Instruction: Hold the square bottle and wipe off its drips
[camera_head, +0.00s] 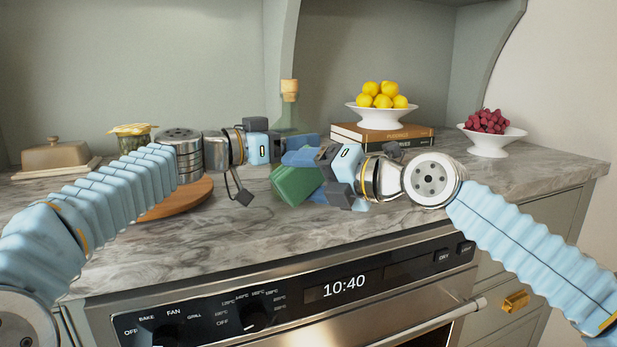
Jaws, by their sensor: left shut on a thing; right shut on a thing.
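The square bottle (288,118) is greenish glass with a cork (289,90) and stands upright at the middle of the counter. My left gripper (272,143) is shut on it from the left. Its lower part is hidden behind the gripper and a cloth. The cloth (297,185) looks folded, with green and blue faces, in front of the bottle's lower part. My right gripper (325,176) is shut on the cloth from the right. I cannot tell whether the cloth touches the bottle. No drips can be made out.
A round wooden board (180,201) lies at left, partly behind my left arm. A butter dish (55,155) and a jar (133,131) stand behind. Books (382,138) carry a bowl (381,115) of lemons; a grape bowl (491,141) stands right. The marble counter (240,235) is clear in front.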

